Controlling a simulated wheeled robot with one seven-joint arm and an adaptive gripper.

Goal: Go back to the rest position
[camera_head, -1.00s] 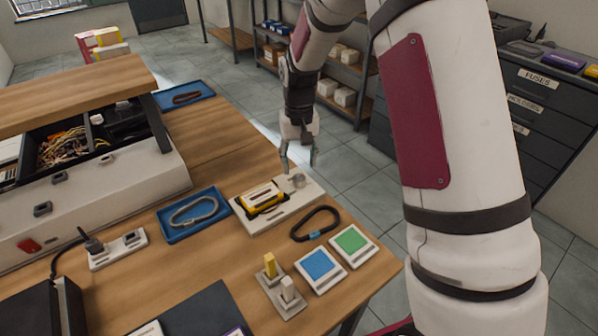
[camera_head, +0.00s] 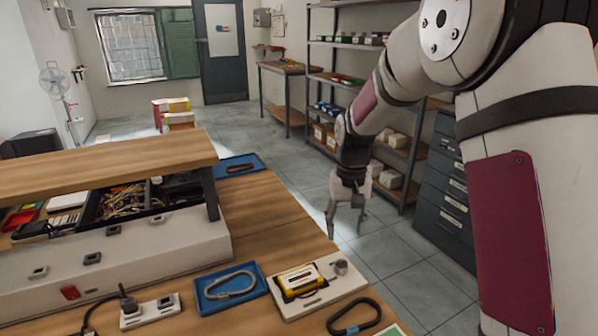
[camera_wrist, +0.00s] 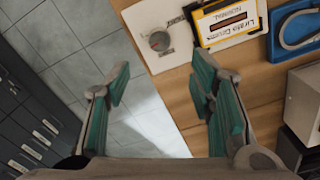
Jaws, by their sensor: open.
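My gripper (camera_head: 346,222) hangs past the right edge of the workbench (camera_head: 265,215) in the head view, pointing down. In the wrist view my gripper (camera_wrist: 160,98) has its two green-padded fingers spread wide, with only bench edge and floor tiles between them. It holds nothing. A yellow-edged cassette (camera_head: 300,281) lies on a pale plate with a round knob (camera_head: 340,267). The cassette (camera_wrist: 228,22) and the knob (camera_wrist: 160,41) also show in the wrist view, beyond the fingertips and apart from them.
A blue tray (camera_head: 207,302) with a grey carabiner (camera_head: 232,284) lies left of the plate. A black carabiner (camera_head: 354,316) lies in front of it. Shelves (camera_head: 400,155) and drawers (camera_head: 440,205) stand right, across open floor.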

